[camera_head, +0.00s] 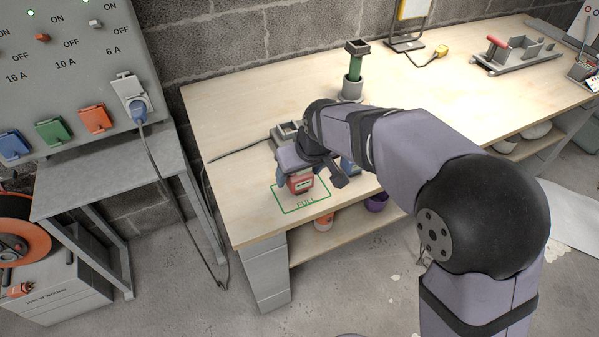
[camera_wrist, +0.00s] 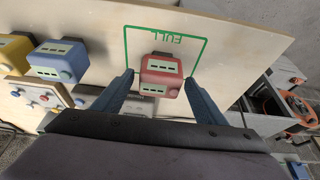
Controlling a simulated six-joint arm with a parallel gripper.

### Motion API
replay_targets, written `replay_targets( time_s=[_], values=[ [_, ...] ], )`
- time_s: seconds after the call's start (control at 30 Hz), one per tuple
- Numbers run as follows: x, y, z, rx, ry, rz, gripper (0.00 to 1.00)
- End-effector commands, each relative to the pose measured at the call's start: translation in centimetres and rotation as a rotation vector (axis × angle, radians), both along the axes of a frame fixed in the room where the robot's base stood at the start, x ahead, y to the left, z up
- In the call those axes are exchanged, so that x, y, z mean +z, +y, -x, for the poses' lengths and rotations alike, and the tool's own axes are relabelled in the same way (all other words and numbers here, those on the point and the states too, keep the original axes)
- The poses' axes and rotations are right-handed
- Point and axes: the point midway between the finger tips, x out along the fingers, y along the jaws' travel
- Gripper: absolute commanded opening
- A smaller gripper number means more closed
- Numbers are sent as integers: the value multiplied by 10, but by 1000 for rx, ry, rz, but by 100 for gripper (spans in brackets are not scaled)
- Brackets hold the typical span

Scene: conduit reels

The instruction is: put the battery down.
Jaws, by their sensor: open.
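The red battery (camera_head: 300,184) stands on the wooden workbench inside the green outline marked FULL (camera_head: 307,203). In the wrist view the battery (camera_wrist: 162,75) sits within the green outline (camera_wrist: 127,44), towards its near edge. My gripper (camera_wrist: 162,88) is open, with one blue-grey finger on each side of the battery and a visible gap to both. The head view shows my gripper (camera_head: 300,172) at the battery from above, partly hiding it.
A blue battery (camera_wrist: 60,60) and a yellow one (camera_wrist: 14,50) stand left of the outline in the wrist view. A green column (camera_head: 355,65) stands farther back. The bench's front edge is close to the outline.

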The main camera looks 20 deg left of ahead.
Motion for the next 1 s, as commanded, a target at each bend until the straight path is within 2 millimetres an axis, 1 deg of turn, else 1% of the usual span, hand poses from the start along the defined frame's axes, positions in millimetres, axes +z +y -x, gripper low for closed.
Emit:
replay_targets(
  time_s=[0.17,0.4,0.6,0.7,0.8,1.0],
  values=[
    [21,-5,5,0,-4,-3,65],
    [61,-17,17,-1,-5,-4,65],
    [89,-26,25,-1,-2,-2,65],
    [100,-29,28,-1,-2,-2,65],
    [106,-31,31,-1,0,-1,65],
    [110,-32,32,0,-1,-1,65]
  ],
)
